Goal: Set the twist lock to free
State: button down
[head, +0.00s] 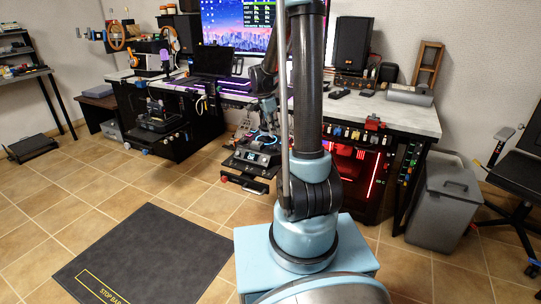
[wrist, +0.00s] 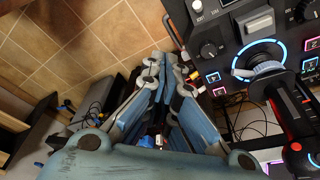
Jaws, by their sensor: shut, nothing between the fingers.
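A black control panel (wrist: 225,60) fills the right side of the wrist view. On it stands a dark stick or lever with a blue-lit ring (wrist: 238,63) around its base, and a round black knob (wrist: 209,48) to the left of the ring. I cannot tell which of these parts is the twist lock or how it is set. My gripper (wrist: 170,72) is shut and empty, left of the panel and apart from the ring. In the head view, the control unit (head: 258,157) stands beside my column, which hides part of it.
A desk (head: 400,113) with a monitor (head: 238,27) and speaker (head: 352,45) stands behind. A grey bin (head: 442,205) and a chair (head: 515,165) are at right. A dark mat (head: 145,255) lies on the open tiled floor at left. Cables (wrist: 95,110) hang below my gripper.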

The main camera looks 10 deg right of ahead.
jog(key=m, duration=0.2)
send_over(267, 157)
jog(key=s+d, duration=0.2)
jog(key=a+x, duration=0.1)
jog(key=x, duration=0.6)
jog(key=a+x, duration=0.1)
jog(key=x, duration=0.3)
jog(key=a+x, duration=0.1)
jog(key=x, duration=0.2)
jog(key=shift+d+f, duration=0.1)
jog(key=shift+f, duration=0.35)
jog(key=shift+a+f, duration=0.4)
jog(key=shift+a, duration=0.3)
jog(key=shift+w+a, duration=0.4)
jog(key=shift+a, duration=0.2)
jog(key=shift+w+a, duration=0.45)
jog(key=shift+a, duration=0.2)
jog(key=shift+d, duration=0.1)
